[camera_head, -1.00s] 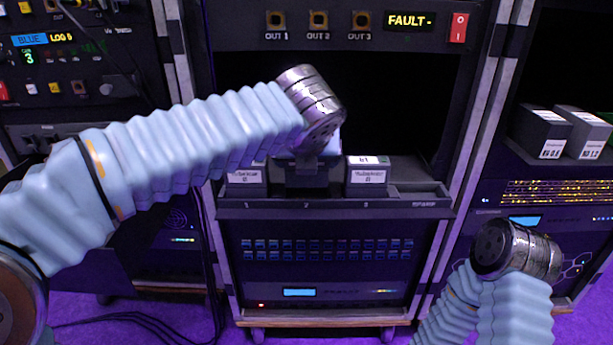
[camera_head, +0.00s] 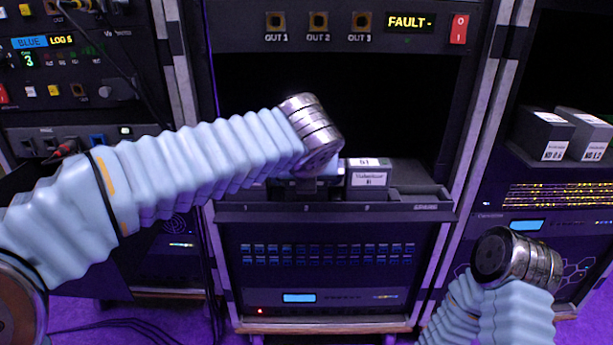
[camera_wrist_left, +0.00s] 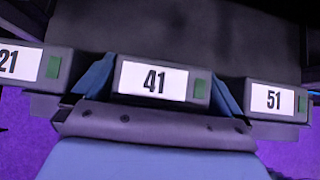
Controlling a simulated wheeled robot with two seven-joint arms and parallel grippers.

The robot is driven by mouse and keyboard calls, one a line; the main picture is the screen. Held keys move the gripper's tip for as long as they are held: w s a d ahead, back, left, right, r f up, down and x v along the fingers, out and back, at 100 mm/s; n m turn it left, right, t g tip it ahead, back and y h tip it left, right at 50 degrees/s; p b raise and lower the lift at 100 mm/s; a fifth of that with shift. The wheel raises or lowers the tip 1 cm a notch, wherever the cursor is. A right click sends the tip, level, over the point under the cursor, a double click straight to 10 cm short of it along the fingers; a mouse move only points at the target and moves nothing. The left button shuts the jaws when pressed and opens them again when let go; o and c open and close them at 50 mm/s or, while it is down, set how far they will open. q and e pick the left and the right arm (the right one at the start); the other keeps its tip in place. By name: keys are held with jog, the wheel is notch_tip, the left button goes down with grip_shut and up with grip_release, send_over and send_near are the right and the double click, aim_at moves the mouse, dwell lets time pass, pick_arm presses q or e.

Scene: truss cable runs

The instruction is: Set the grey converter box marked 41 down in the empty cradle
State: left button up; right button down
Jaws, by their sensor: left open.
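The grey converter box marked 41 (camera_wrist_left: 153,82) is in the middle place of the shelf, between the box marked 21 (camera_wrist_left: 22,64) and the box marked 51 (camera_wrist_left: 275,99). Its label faces the wrist camera and lies in line with its neighbours' labels. My left gripper (camera_wrist_left: 160,88) is open, with a blue finger on each side of the box; whether they touch it I cannot tell. In the head view my left wrist hides most of box 41, and its cradle is mostly covered. My right arm shows at lower right, its gripper out of view.
The shelf's front lip (camera_head: 400,211) runs below the boxes. The box at the right place (camera_head: 368,179) stands close beside my left gripper. A panel with a FAULT display (camera_head: 410,22) is above the dark bay. Two more boxes (camera_head: 550,136) stand on the right rack.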

pick_arm(q)
jog(key=p+v, duration=0.2)
jog(key=v, duration=0.9)
jog(key=shift+s+r, duration=0.2)
jog(key=shift+s, duration=0.1)
